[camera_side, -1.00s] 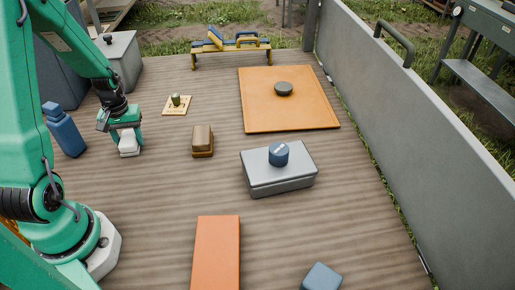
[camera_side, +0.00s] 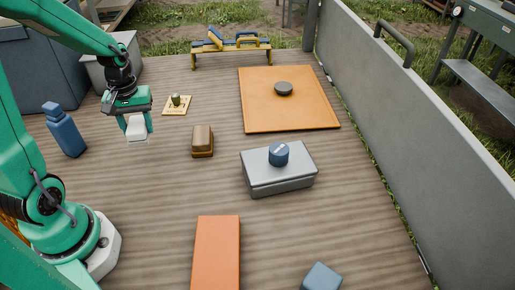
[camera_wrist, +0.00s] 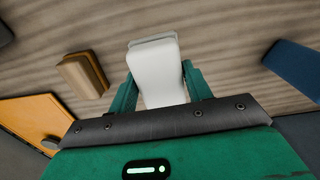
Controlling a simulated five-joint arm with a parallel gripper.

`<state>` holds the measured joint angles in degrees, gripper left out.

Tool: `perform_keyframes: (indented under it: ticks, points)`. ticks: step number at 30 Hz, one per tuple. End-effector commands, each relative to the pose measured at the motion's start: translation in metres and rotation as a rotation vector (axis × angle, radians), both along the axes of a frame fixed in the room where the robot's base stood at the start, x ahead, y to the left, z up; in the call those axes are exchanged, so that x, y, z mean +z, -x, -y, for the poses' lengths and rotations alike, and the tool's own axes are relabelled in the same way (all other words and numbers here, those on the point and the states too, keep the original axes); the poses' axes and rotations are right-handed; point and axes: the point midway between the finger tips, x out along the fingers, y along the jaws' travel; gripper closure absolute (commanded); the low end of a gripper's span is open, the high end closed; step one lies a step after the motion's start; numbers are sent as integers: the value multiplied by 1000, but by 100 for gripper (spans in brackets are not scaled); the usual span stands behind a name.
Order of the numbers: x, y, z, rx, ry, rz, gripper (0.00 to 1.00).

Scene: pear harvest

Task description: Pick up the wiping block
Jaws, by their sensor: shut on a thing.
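The wiping block, a white block with a pale grey layer at its far end, shows in the side view (camera_side: 137,127) at the left and in the wrist view (camera_wrist: 157,75) at the centre. My gripper (camera_side: 138,130) is shut on it, with one green finger along each side; the fingers also show in the wrist view (camera_wrist: 159,85). The block appears held just above the wooden deck (camera_side: 150,200). The gripper's fingers hide parts of its sides.
A brown block (camera_side: 202,140) stands right of my gripper, with a small yellow plate (camera_side: 177,107) behind. A blue bottle (camera_side: 65,132) is at left. An orange mat (camera_side: 265,110) lies near the grey wall (camera_side: 400,110).

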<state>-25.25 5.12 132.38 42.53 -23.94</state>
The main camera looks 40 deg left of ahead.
Motion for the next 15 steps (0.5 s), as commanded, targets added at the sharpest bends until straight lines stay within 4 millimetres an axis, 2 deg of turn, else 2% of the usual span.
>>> perform_keyframes:
  ticks: [6,15]
  points:
    - [16,-4,26,-4,-1,2,74]
    - [24,-5,39,0,0,1,74]
